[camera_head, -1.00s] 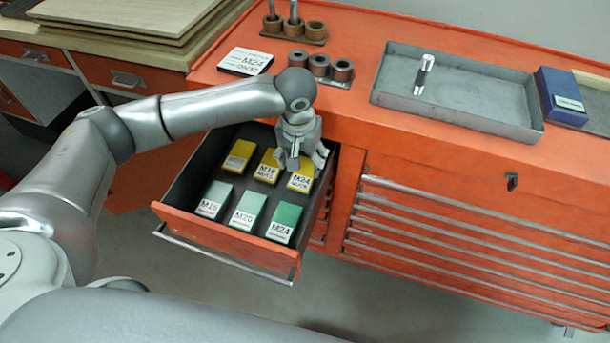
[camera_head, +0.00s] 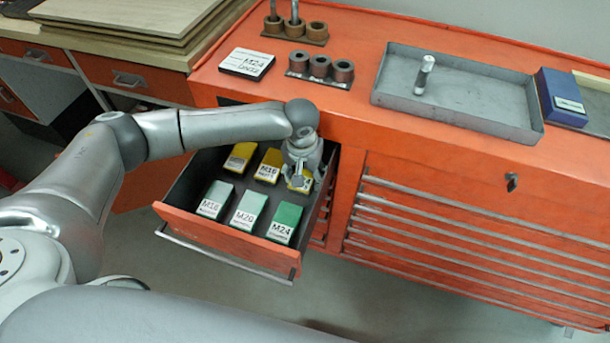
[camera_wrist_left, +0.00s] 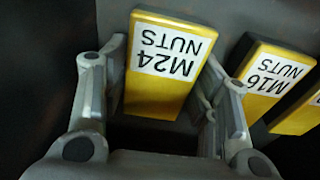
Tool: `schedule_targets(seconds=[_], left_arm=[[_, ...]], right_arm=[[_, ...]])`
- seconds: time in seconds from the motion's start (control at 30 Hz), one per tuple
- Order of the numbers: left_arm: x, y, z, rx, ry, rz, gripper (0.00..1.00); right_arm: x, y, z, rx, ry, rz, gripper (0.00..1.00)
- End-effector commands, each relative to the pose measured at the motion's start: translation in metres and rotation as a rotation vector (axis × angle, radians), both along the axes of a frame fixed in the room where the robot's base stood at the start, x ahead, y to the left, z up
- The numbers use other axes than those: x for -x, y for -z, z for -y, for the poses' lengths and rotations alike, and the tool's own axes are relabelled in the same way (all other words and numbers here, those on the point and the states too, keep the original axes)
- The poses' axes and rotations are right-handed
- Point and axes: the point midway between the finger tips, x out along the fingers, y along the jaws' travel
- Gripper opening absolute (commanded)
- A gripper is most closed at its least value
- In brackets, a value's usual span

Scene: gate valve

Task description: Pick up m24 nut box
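The yellow M24 nuts box (camera_head: 307,185) lies in the open drawer (camera_head: 222,237), at its back right corner, mostly hidden by my left gripper in the head view. In the left wrist view the M24 nuts box (camera_wrist_left: 158,94) shows clearly with its white label. My left gripper (camera_head: 301,177) is over the box, pointing down. In the left wrist view its fingers (camera_wrist_left: 164,62) are apart, one on each side of the box. Whether they touch it I cannot tell. My right gripper is not in view.
The yellow M16 nuts box (camera_wrist_left: 268,78) lies close beside the right finger. Green boxes, including the M24 one (camera_head: 285,222), fill the drawer's front row.

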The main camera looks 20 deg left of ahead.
Motion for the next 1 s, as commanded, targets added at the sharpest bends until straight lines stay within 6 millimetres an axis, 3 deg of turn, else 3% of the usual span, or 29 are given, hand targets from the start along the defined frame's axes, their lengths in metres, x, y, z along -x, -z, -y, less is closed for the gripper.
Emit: schedule_targets(seconds=[0.03, 0.3, 0.67, 0.87, 1.0], left_arm=[[0.000, 0.000, 0.000, 0.000, 0.000, 0.000, 0.44], [-0.001, -0.001, 0.000, 0.001, 0.000, 0.002, 0.12], [-0.001, -0.007, 0.001, 0.003, 0.000, 0.003, 0.12], [-0.002, -0.030, 0.001, 0.004, -0.001, 0.005, 0.12], [0.013, -0.048, 0.002, 0.003, 0.001, 0.003, 0.12]], right_arm=[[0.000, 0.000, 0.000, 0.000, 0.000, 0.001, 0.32], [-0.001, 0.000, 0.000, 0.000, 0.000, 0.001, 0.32], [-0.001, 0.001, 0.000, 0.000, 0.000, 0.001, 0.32], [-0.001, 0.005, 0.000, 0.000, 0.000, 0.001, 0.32], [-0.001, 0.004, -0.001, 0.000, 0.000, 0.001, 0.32]])
